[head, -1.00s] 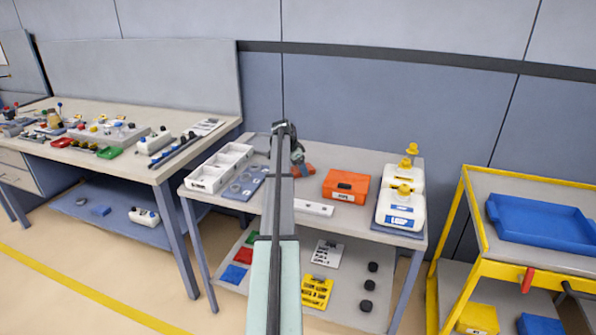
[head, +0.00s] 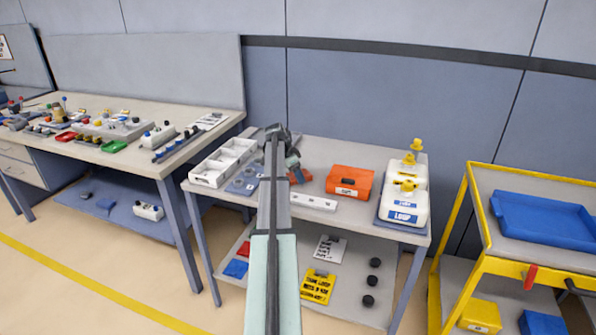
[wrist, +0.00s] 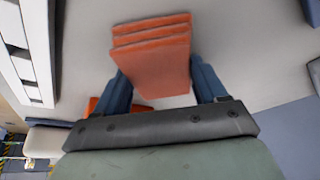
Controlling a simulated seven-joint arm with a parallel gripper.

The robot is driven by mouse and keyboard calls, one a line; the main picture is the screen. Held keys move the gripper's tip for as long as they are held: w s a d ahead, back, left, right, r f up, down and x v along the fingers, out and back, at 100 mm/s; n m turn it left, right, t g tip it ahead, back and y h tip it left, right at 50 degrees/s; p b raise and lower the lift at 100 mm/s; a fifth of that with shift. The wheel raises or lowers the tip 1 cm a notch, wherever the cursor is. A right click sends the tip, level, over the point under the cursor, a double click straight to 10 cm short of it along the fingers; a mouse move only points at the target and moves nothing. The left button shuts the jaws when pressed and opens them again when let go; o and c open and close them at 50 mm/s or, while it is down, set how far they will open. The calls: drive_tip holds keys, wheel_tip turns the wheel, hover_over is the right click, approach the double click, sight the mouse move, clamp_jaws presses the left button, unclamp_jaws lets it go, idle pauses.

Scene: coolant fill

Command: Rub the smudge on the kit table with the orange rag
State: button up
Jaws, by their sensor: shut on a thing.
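The orange rag (wrist: 152,52) is a folded, layered orange block between my gripper's blue fingers in the wrist view. My gripper (wrist: 160,85) is shut on it, above the grey kit table (wrist: 240,50). In the head view the kit table (head: 325,152) stands in the middle, and part of the rag (head: 299,177) shows beside my arm. My gripper is mostly hidden there behind the arm. I see no smudge in either view. Whether the rag touches the tabletop I cannot tell.
A white compartment tray (head: 224,163) and a grey-blue plate (head: 245,181) lie left of the rag. A white strip (head: 314,202) lies in front, an orange box (head: 349,182) to the right, and white jugs (head: 404,205) at the right end. The table's back middle is clear.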

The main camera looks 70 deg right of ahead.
drive_tip(key=a, duration=0.2)
drive_tip(key=shift+a, duration=0.35)
drive_tip(key=shift+r, duration=4.1)
